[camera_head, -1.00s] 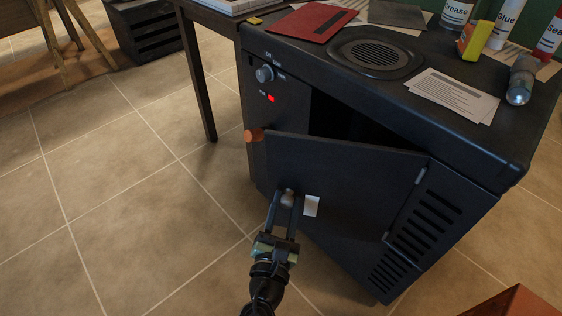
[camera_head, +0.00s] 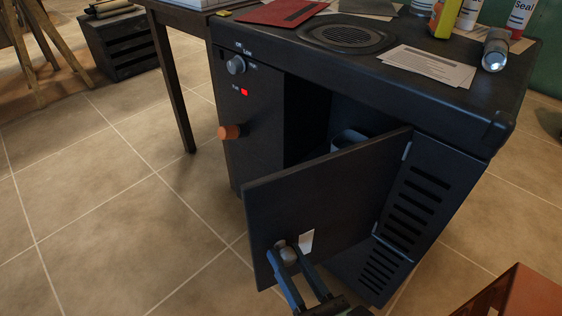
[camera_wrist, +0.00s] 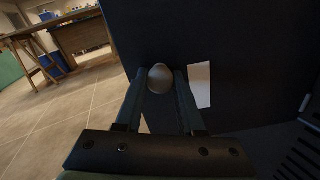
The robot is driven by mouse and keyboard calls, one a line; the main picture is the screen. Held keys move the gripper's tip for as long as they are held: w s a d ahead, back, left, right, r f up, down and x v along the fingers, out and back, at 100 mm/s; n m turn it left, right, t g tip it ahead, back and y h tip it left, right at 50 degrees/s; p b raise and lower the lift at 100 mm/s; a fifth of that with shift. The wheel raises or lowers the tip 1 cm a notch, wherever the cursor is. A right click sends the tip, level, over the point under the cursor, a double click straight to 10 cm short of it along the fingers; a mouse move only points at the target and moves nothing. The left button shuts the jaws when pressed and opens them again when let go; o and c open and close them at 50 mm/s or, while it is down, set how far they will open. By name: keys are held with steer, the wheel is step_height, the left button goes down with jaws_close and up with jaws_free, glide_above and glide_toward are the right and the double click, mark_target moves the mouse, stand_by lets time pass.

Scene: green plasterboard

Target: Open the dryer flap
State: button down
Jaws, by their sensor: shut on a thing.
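The dryer (camera_head: 360,77) is a dark cabinet with a vent on top. Its flap (camera_head: 335,192) is hinged at the right and stands well open, swung out toward me. A light object (camera_head: 347,139) shows inside, partly hidden by the flap. A round grey knob (camera_head: 288,256) sits near the flap's free edge; it also shows in the wrist view (camera_wrist: 160,79). My gripper (camera_head: 290,257) is shut on this knob, one finger on each side. A white label (camera_head: 306,241) is beside the knob on the flap.
An orange knob (camera_head: 229,132), a dial (camera_head: 236,65) and a red light are on the front at left. A red-brown box (camera_head: 520,293) is at bottom right. Tiled floor at left is clear.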

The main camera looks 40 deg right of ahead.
steer(key=shift+s+d+f, duration=0.1)
steer(key=shift+s, duration=0.2)
steer(key=c, duration=0.6)
jaws_free()
steer(key=shift+o, duration=0.4)
steer(key=shift+s, duration=0.3)
steer(key=b+v, duration=0.2)
steer(key=v, duration=1)
steer(key=shift+s, duration=0.2)
